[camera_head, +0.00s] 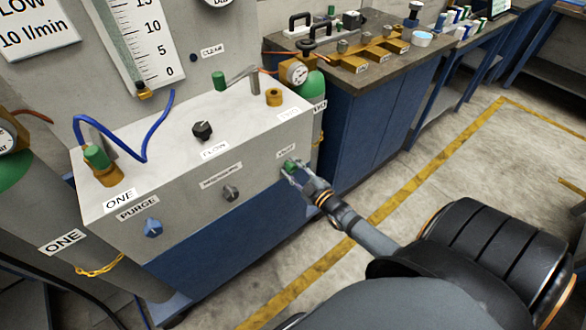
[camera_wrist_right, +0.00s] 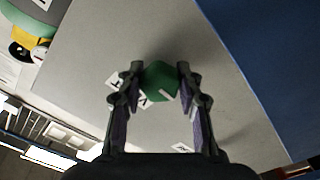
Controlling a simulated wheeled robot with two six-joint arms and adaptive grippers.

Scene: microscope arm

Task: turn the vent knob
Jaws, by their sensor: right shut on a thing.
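The green vent knob (camera_head: 289,165) sits at the right end of the grey cabinet's front face, under a small label that is too small to read surely. My right gripper (camera_head: 296,174) reaches it from the lower right and is shut on it. In the right wrist view the green knob (camera_wrist_right: 159,82) lies between the two fingertips of my right gripper (camera_wrist_right: 160,86), one on each side. A pale line on the knob points to the lower right there. My left gripper is not in view.
The cabinet front (camera_head: 180,240) also carries a blue PURGE knob (camera_head: 153,228) and a grey knob (camera_head: 230,193). A black FLOW knob (camera_head: 202,130) and a blue hose (camera_head: 145,140) are on top. A gas cylinder (camera_head: 312,92) stands behind the right end. The floor at right is clear.

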